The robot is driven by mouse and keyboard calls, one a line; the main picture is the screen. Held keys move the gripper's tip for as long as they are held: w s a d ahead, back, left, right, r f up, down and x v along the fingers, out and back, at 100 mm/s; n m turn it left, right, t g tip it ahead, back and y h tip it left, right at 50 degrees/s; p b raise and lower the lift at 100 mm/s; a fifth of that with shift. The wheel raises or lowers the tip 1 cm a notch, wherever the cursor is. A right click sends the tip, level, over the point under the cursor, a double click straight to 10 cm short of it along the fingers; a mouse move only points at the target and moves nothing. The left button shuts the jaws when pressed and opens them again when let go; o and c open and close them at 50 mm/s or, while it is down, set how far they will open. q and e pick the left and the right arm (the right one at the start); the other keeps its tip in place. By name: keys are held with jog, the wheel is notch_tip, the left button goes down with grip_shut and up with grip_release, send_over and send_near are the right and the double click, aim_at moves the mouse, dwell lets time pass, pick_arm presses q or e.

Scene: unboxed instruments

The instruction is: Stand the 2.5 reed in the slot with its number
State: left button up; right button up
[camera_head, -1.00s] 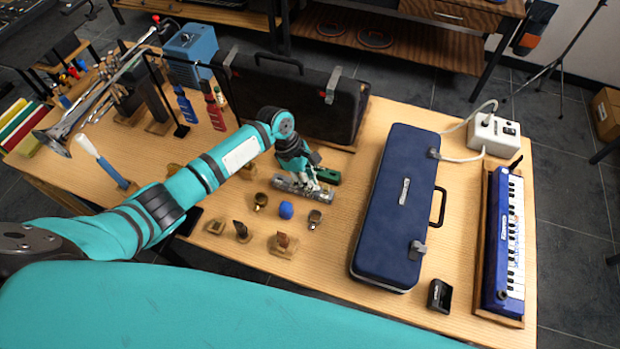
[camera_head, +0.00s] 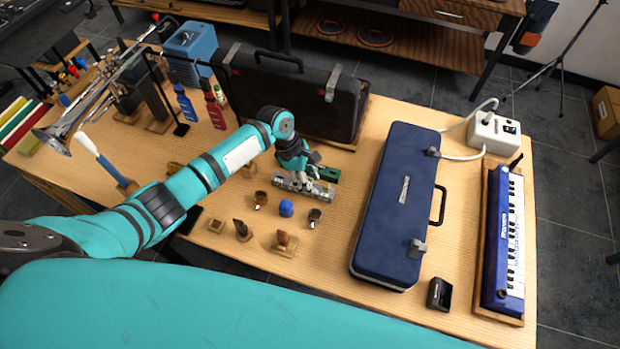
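A grey metal rack (camera_head: 291,184) with small slots lies on the wooden table in the middle. A green block or case (camera_head: 328,174) lies just behind its right end. My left gripper (camera_head: 311,171) points down just above the back of the rack, close to the green piece. Its fingers are small and partly overlap the rack, so I cannot tell whether they are open or hold a reed. I cannot make out the 2.5 reed or any slot numbers at this size. My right gripper is not in view.
In front of the rack are a blue cap (camera_head: 286,208), small metal pieces (camera_head: 314,217) and small wooden stands (camera_head: 284,243). A blue case (camera_head: 395,210) lies to the right, and a black case (camera_head: 290,95) stands behind. A trumpet (camera_head: 90,110) is at the left.

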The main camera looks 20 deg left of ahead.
pick_arm(q)
jog(key=v, duration=1.2)
jog(key=shift+f, duration=0.1)
dwell(0.4)
